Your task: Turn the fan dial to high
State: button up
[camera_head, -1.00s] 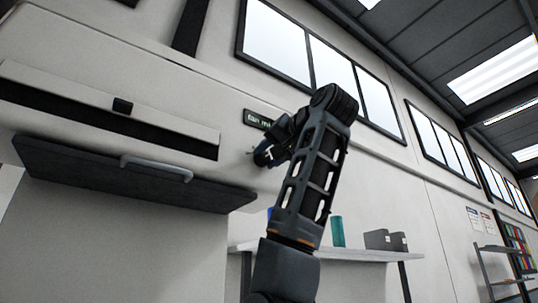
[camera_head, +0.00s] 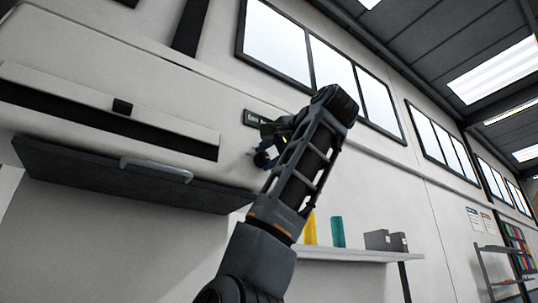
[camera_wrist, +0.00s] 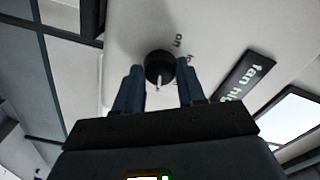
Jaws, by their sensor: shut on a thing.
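The fan dial (camera_wrist: 160,66) is a round black knob with a white pointer mark, on a pale panel in the wrist view. Its pointer points toward the bottom of the picture. My gripper (camera_wrist: 160,80) has its two blue fingers on either side of the dial, shut on it. A dark label (camera_wrist: 248,82) beside it starts with "fan hi" and the rest is hard to read. In the head view my gripper (camera_head: 264,158) is at the panel, and the arm hides the dial. The label (camera_head: 255,118) is partly covered there.
A dark tray-like flap with a grey handle (camera_head: 157,170) juts from the machine at left. Windows run along the wall above.

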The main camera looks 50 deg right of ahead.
jog(key=shift+f, duration=0.1)
jog(key=o, duration=1.1)
jog(key=shift+c, duration=0.2)
jog(key=b+v, duration=0.4)
jog(key=v, duration=0.3)
jog(key=shift+s+b, duration=0.4)
jog(key=shift+a, duration=0.1)
